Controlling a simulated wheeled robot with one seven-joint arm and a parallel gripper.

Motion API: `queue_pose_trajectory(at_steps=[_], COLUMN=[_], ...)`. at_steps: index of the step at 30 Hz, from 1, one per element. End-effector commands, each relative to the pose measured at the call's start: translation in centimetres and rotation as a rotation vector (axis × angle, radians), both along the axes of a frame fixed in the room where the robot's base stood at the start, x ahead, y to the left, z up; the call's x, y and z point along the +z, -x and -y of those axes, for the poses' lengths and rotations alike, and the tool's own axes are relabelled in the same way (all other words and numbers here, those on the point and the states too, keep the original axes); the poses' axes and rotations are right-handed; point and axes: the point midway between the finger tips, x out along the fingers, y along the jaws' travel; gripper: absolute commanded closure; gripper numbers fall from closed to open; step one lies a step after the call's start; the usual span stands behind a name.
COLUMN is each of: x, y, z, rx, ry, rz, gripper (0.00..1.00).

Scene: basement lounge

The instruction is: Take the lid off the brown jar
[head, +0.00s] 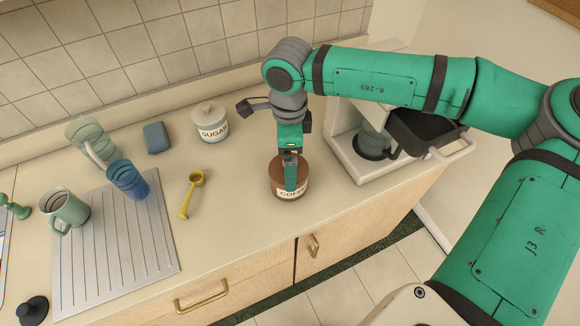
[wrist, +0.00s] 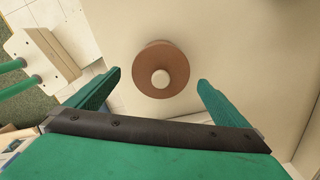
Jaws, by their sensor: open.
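The brown jar (head: 277,186) stands upright on the counter and has a label that seems to read "COFFEE", partly hidden by my gripper. Its round brown lid (wrist: 150,82) with a pale knob (wrist: 160,79) shows from above in the wrist view and sits on the jar. My gripper (head: 290,182) points down over the jar in the head view. In the wrist view my gripper (wrist: 155,80) is open, with one green finger on each side of the lid's lower edge. The fingers are apart from the lid and knob, and nothing is between them but open space.
A coffee machine (head: 350,160) stands close on the right. A sugar jar (head: 211,125), a blue sponge (head: 156,138) and a yellow scoop (head: 190,190) lie to the left. A ridged drainer (head: 150,255) holds mugs. Counter around the jar is clear.

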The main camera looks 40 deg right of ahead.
Motion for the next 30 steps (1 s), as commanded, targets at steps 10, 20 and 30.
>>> queue_pose_trajectory(at_steps=[10, 20, 30], x=[-1.44, -1.43, -1.41], y=[0.00, 0.23, 0.08], z=[0.07, 0.43, 0.16], rx=[-0.002, -0.010, -0.004], ry=[0.000, 0.000, 0.000], rz=[0.001, 0.000, 0.000], gripper=[0.00, 0.79, 0.99])
